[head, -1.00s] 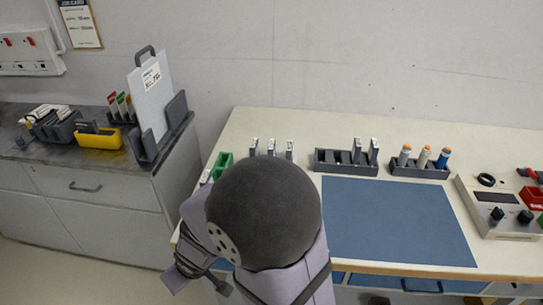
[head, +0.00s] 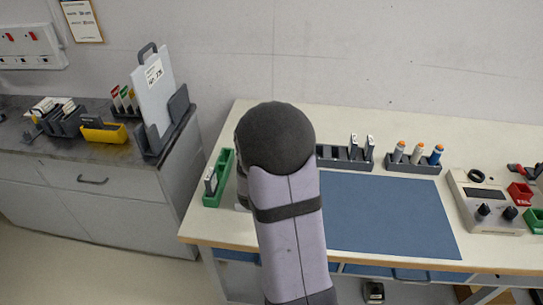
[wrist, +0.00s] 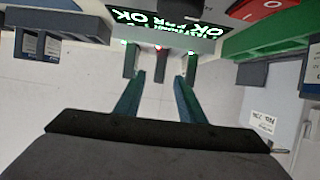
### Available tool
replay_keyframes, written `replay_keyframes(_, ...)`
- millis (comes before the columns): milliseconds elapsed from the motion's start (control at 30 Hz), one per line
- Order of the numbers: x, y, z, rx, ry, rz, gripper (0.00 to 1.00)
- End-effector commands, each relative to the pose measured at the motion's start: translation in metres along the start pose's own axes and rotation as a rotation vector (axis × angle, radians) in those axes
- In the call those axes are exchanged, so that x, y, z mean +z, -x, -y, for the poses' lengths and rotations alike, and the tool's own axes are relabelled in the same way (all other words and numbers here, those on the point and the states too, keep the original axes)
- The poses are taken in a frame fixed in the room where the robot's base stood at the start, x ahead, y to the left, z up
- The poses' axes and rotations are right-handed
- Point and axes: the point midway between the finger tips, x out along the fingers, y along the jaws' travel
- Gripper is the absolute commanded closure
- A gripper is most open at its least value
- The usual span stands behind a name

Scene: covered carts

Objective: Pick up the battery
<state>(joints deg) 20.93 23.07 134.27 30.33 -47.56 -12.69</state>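My gripper (wrist: 157,98) shows in the wrist view, with two teal fingers apart and nothing between them. Beyond the fingertips stands a unit with a lit green display (wrist: 160,22), small green and red lights and dark upright pieces; I cannot tell whether these are batteries. In the head view my arm hides this unit and the gripper. Slab-shaped pieces that look like batteries (head: 354,146) stand in a dark rack (head: 335,163). Another such slab (head: 210,181) stands in a green tray (head: 222,190), left of my arm.
A blue mat (head: 385,215) lies clear on the bench. Behind it, a dark holder (head: 412,166) carries orange- and blue-topped cylinders. At the right are a knobbed device (head: 485,210) and red and green bins. A separate cabinet (head: 95,195) on the left bears a file holder and a yellow bin.

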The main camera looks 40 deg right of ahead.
Motion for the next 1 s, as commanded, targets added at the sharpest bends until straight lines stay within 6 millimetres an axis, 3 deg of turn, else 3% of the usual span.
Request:
replay_keyframes(767, 0.001, -0.026, -0.002, 0.006, -0.012, 0.007, 0.64)
replay_keyframes(1000, 0.0, -0.046, -0.001, 0.006, -0.012, 0.008, 0.64)
